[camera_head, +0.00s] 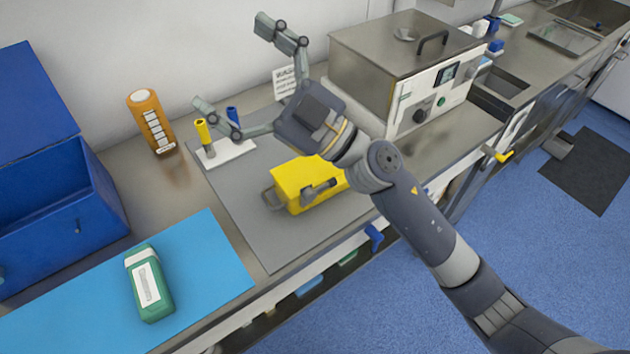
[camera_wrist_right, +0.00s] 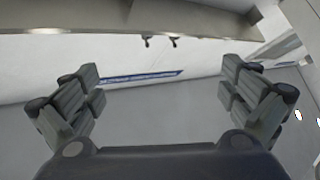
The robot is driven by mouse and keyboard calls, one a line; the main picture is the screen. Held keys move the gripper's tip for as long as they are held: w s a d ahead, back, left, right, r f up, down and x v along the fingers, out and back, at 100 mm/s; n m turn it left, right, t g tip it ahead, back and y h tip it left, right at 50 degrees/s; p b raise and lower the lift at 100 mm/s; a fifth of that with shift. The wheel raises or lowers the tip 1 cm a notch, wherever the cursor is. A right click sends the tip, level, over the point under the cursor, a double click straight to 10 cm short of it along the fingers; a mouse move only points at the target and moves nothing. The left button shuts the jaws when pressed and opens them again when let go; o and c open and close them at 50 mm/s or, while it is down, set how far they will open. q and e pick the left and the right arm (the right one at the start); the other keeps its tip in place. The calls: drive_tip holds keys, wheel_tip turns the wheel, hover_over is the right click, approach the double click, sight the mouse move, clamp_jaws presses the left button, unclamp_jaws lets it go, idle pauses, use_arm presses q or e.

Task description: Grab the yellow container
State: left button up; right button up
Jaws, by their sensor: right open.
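The yellow container (camera_head: 293,178) is a boxy yellow case with grey parts on its left end and front side. It sits on the grey mat on the counter, partly under my right arm in the head view. My right gripper (camera_head: 231,64) is wide open and empty. In the head view its fingers show above and left of the container, pointing toward the back wall. The right wrist view shows the open fingers (camera_wrist_right: 162,80) with only pale wall and surfaces between them; the container is not in that view. My left gripper is not in view.
A white rack (camera_head: 228,153) with a yellow and a blue tube stands behind the container, close to the lower finger. An orange bottle (camera_head: 151,122), a green-and-white bottle (camera_head: 149,283) and a blue bin (camera_head: 60,215) are left. A steel bath (camera_head: 395,65) stands at the back right.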

drive_tip(key=s+a+f+n+g, duration=0.25)
drive_tip(key=a+n+g, duration=0.2)
drive_tip(key=g, duration=0.25)
drive_tip(key=h, duration=2.1)
approach(315, 172)
drive_tip(key=shift+m, duration=0.35)
drive_tip(key=f, duration=0.2)
drive_tip(key=f+p, duration=0.1)
drive_tip(key=f, duration=0.1)
drive_tip(key=shift+a, duration=0.4)
drive_tip(key=f+p, duration=0.2)
drive_tip(key=f, duration=0.1)
drive_tip(key=f+p, duration=0.1)
drive_tip(key=shift+w+a+f, duration=0.2)
drive_tip(key=shift+a+f, duration=0.1)
drive_tip(key=shift+f, duration=0.05)
drive_tip(key=shift+w+a+f, duration=0.1)
drive_tip(key=shift+f, duration=0.5)
drive_tip(key=c, duration=0.8)
drive_tip(key=shift+r, duration=0.1)
drive_tip(key=shift+c, duration=0.8)
